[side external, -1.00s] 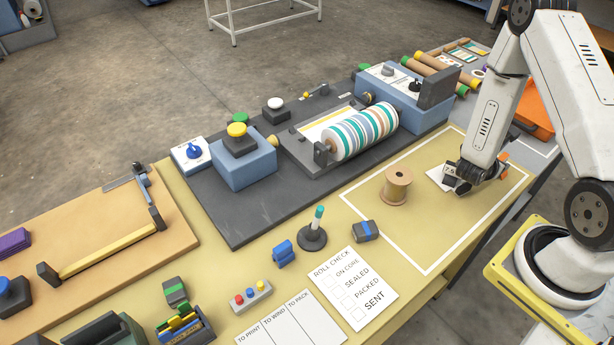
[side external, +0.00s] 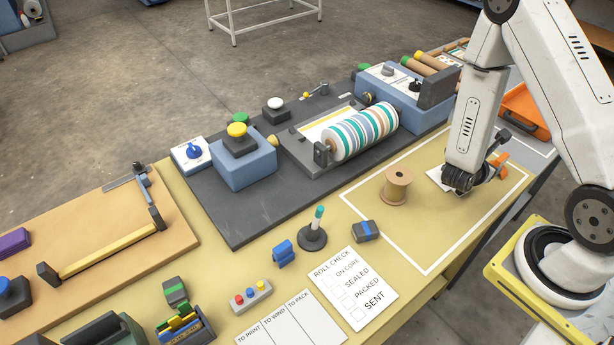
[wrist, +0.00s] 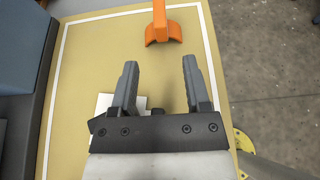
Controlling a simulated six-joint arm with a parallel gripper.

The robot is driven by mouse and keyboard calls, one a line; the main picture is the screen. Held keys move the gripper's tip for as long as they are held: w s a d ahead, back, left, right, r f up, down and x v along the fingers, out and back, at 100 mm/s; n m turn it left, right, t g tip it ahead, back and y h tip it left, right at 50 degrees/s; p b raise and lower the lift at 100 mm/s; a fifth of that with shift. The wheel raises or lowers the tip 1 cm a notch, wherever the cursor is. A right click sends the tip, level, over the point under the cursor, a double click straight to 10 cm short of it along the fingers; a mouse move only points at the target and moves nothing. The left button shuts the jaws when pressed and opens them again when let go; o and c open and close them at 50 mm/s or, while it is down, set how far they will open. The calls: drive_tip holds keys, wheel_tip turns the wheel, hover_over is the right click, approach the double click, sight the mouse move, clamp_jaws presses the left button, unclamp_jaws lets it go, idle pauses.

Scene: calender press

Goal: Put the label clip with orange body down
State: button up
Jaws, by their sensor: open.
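The label clip with orange body (wrist: 162,27) is in the wrist view, at the top, beyond my fingertips and apart from them. In the side view its orange part (side external: 499,160) shows just right of my gripper, partly hidden by it. My gripper (wrist: 160,68) is open, with nothing between its fingers. In the side view my gripper (side external: 458,190) is low over the white-outlined area of the table.
A white card (wrist: 106,102) lies under my gripper; the side view shows its left part (side external: 436,178). A wooden spool (side external: 396,186) stands left of my gripper. The striped roll press (side external: 360,131) is behind. The outlined area's front (side external: 430,240) is clear.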

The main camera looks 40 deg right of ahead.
idle(0.4)
drive_tip(key=s+a+r+m+g+y, duration=0.2)
drive_tip(key=a+r+m+g+y, duration=0.35)
drive_tip(key=a+m, duration=0.55)
drive_tip(key=w+a+r+m+t+y, duration=0.3)
drive_tip(key=a+t+y, duration=0.1)
drive_tip(key=a, duration=0.3)
drive_tip(key=w+a+r+m+t+y, duration=0.3)
drive_tip(key=w+a+m+t+y, duration=0.1)
drive_tip(key=a, duration=0.3)
drive_tip(key=shift+r, duration=0.4)
